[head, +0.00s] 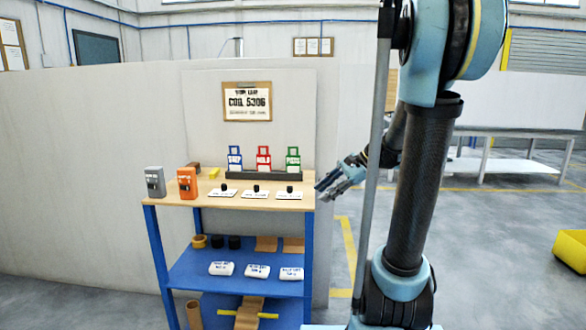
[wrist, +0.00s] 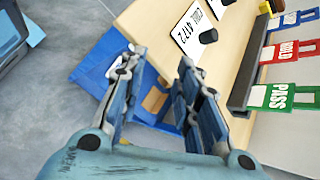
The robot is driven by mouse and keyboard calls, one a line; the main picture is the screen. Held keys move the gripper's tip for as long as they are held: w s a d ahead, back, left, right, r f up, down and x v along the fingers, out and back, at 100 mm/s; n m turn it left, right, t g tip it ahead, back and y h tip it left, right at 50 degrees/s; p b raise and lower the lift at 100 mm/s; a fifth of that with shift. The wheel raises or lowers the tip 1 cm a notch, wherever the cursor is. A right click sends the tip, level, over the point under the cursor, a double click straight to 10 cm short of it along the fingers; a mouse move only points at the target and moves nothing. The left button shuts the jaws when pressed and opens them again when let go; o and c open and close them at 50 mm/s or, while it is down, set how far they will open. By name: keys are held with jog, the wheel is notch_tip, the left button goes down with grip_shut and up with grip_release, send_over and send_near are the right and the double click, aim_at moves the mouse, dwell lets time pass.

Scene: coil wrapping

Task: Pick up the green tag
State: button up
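The green tag (head: 293,159) stands upright in a dark rack on the table top, rightmost of three tags. In the wrist view the green tag (wrist: 285,96), reading PASS, is at the right edge. My gripper (head: 333,187) is just off the table's right end, to the right of the rack. In the wrist view my gripper (wrist: 160,70) has its fingers spread with a gap between them and nothing held. The tag lies to the right of the fingers, apart from them.
The dark rack (head: 250,176) also holds a red tag (head: 264,158) and a blue tag (head: 235,158). White cards with black knobs (head: 256,190) lie in front. An orange box (head: 187,183) and a grey box (head: 155,182) stand at the left.

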jog(key=w+r+m+y, duration=0.3)
jog(key=w+m+y, duration=0.1)
jog(key=w, duration=0.7)
jog(key=m+y, duration=0.3)
jog(key=y, duration=0.1)
send_near(293, 164)
jog(key=a, duration=0.2)
jog(key=w+a, duration=0.1)
jog(key=a, duration=0.1)
jog(key=shift+a, duration=0.35)
jog(key=shift+a+f, duration=0.1)
jog(key=shift+a, duration=1.2)
jog(key=shift+a+f, duration=0.15)
jog(key=shift+a, duration=1.2)
grip_shut()
